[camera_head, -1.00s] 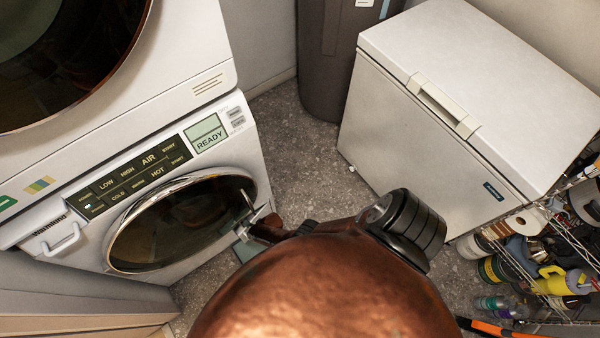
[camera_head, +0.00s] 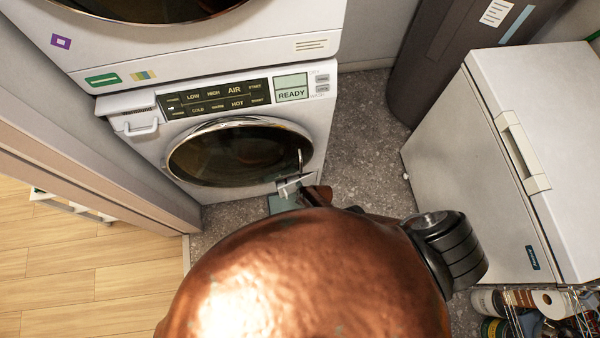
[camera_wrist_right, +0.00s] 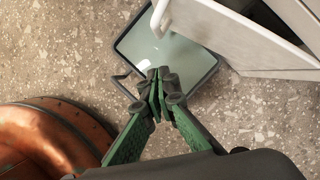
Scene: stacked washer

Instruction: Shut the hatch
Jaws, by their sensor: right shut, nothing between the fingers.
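The lower machine's round dark-glass hatch (camera_head: 235,155) has a metal rim and a handle (camera_head: 300,160) on its right side. It sits at the machine's front; I cannot tell whether it is fully closed. My right gripper (camera_head: 295,187) is at the hatch's lower right, partly hidden behind my copper-coloured body. In the right wrist view the green fingers of my right gripper (camera_wrist_right: 161,84) are together and empty. They are below a white panel (camera_wrist_right: 235,35) with a pale bar at its left; contact is not visible. My left gripper is out of view.
A glassy dark-framed plate (camera_wrist_right: 165,55) lies on the speckled floor under the right gripper. A white chest freezer (camera_head: 470,160) and a dark bin (camera_head: 450,60) stand to the right. A wire rack is at the lower right. Floor between machine and freezer is clear.

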